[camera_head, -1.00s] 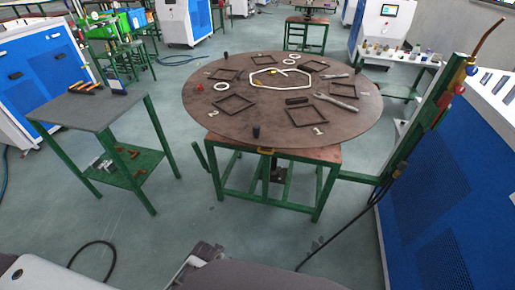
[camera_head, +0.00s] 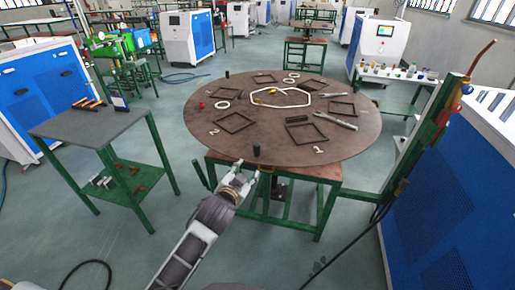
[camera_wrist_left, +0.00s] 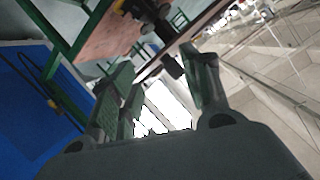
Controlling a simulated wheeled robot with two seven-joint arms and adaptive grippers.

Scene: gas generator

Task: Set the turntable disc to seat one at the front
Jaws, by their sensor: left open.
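The brown round turntable disc (camera_head: 283,158) lies on a green-legged stand (camera_head: 322,210) in the head view. Label 1 (camera_head: 319,150) and its square frame (camera_head: 307,134) are near the front rim, right of the middle. Label 2 (camera_head: 213,132) and its frame (camera_head: 234,123) are at the front left. A dark peg (camera_head: 256,150) stands at the front rim. My left gripper (camera_head: 248,168) is open at the front rim, fingertips close to this peg; contact is unclear. In the left wrist view, a dark peg (camera_wrist_left: 172,66) shows near the fingertips. My right gripper is not in view.
A wrench (camera_head: 337,118) and a white ring-shaped outline (camera_head: 303,99) lie on the disc. A grey side table (camera_head: 90,121) stands left. A green post (camera_head: 440,125) and blue cabinet (camera_head: 460,210) stand close on the right. Floor is clear between side table and stand.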

